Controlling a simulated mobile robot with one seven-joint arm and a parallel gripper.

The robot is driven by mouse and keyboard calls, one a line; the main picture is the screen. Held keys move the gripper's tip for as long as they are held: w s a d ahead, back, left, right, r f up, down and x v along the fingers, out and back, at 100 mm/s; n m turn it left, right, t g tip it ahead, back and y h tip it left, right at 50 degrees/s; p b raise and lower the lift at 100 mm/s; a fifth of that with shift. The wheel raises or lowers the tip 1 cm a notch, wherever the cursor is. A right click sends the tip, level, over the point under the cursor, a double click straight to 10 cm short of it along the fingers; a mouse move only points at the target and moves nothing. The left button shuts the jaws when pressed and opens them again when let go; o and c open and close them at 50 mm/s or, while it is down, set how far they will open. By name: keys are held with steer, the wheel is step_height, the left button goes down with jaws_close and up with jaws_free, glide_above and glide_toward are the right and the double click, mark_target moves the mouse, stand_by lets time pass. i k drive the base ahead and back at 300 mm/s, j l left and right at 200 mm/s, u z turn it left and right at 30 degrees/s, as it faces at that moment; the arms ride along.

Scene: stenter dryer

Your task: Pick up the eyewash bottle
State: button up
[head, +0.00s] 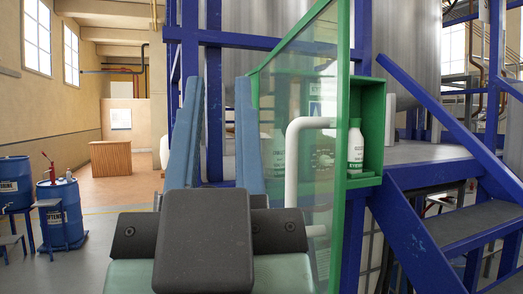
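My gripper (219,85) is in the foreground, left of the bottle, with two blue fingers pointing up and away. The fingers are wide apart with nothing seen between them. The gripper is apart from the bottle.
The glass door and its green edge post (342,200) lie between my gripper and the cabinet. Blue stairs (450,220) and rails stand at right. Blue drums (62,212) stand at left. The floor between looks clear.

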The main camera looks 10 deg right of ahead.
mark_target(355, 139)
steer(key=l, duration=1.35)
steer(key=k, duration=0.05)
